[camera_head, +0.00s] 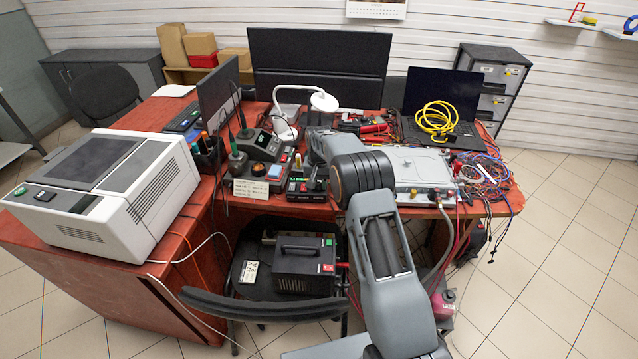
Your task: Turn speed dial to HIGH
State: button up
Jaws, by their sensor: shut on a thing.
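My arm reaches in from the bottom right, and its wrist bends down over a small dark control box (306,186) at the front middle of the red desk. My gripper (318,174) is low at this box, small and partly covered by my own arm. It is shut on what looks like a knob on the box, probably the speed dial. The dial's pointer and any HIGH mark cannot be made out. Small knobs and a green light show on the left part of the box.
A larger control unit (259,170) with an orange button and a paper label (251,188) stand just left. A white lamp (322,101) rises behind. A grey metal case (412,168), a laptop with yellow hose (436,118) and tangled wires are right. A chair (262,306) stands in front.

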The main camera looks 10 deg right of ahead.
aim_at(319, 184)
jog(key=o, duration=0.9)
jog(key=shift+r, duration=0.1)
notch_tip(319, 184, up, 14)
jog(key=shift+f, duration=0.15)
